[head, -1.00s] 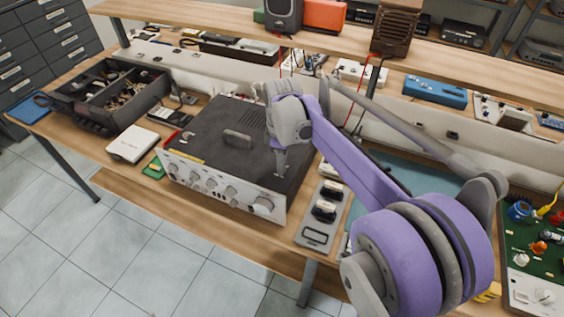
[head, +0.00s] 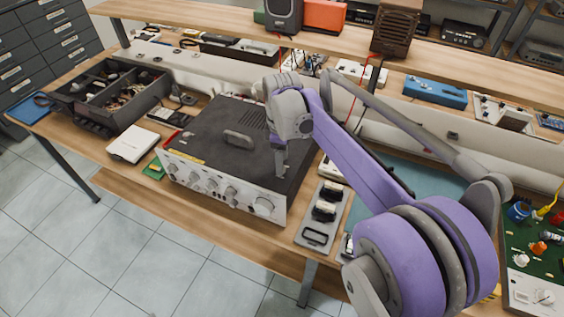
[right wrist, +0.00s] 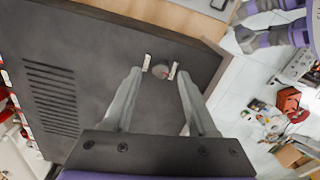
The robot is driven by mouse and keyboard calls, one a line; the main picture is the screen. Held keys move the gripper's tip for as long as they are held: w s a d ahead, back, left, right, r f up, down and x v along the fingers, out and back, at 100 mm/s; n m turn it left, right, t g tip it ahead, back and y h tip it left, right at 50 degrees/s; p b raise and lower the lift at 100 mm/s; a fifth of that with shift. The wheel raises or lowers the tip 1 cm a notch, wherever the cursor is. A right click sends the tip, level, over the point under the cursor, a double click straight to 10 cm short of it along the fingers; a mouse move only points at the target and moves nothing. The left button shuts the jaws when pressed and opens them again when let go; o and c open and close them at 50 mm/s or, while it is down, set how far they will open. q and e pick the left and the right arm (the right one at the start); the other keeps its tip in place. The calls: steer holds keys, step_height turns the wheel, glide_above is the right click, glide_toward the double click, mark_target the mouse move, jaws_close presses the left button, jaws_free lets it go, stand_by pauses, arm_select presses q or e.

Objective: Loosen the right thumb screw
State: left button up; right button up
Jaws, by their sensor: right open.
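The hi-fi amplifier (head: 205,135) sits on the workbench, with a dark top cover, a handle and a silver front with knobs. My right gripper (head: 280,171) points down at the right part of its top cover. In the right wrist view, a small round grey thumb screw (right wrist: 160,71) shows on the dark cover. The open fingertips of my right gripper (right wrist: 160,67) lie on either side of it, with a small gap visible on each side. The head view hides this screw behind the gripper. I cannot tell how far the fingertips are above the cover. My left gripper is not seen.
A parts tray (head: 118,95) stands left of the amplifier and a white box (head: 133,144) lies in front of it. A grey panel with black parts (head: 321,216) lies to the right. A shelf (head: 330,38) runs above the back of the bench.

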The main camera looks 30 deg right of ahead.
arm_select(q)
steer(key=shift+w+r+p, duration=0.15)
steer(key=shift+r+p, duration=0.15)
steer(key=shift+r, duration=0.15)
arm_select(e)
step_height(320, 180, up, 9)
steer(key=shift+r, duration=0.15)
